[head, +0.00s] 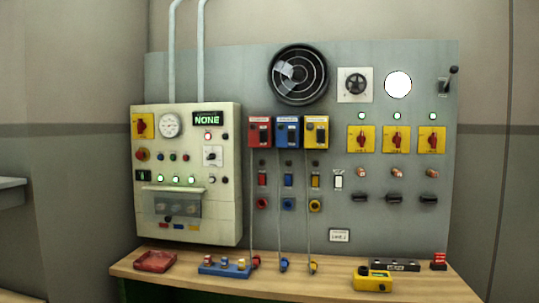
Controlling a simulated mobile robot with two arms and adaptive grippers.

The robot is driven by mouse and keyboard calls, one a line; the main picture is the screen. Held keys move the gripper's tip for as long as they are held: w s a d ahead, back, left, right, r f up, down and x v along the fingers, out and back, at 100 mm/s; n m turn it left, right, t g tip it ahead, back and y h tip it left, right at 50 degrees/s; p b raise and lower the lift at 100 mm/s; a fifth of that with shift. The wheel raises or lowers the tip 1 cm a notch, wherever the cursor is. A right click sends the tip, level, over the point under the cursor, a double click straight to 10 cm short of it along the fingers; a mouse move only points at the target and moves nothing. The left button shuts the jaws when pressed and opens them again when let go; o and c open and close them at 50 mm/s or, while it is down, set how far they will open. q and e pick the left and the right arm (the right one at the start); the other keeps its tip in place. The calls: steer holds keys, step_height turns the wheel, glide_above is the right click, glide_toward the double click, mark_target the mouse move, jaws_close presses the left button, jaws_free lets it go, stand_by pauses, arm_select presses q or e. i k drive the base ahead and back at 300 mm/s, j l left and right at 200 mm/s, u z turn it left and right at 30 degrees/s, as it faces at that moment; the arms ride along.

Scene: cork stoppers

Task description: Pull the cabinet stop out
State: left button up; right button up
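The cream cabinet (222,222) is mounted at the left of the grey panel in the head view. Its stop appears to be the round red button (141,154) on the cabinet's left side, below a yellow rotary switch (143,126). The button is small here, and I cannot tell whether it is pressed in or out. Nothing covers it. Neither of my grippers shows in this view.
A wooden bench (330,275) runs below the panel. On it are a red tray (155,261), a blue block with pegs (224,268) and a yellow device (372,280). Cords hang from red, blue and yellow boxes (288,132).

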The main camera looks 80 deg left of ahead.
mark_target(139, 155)
steer(key=u, duration=3.65)
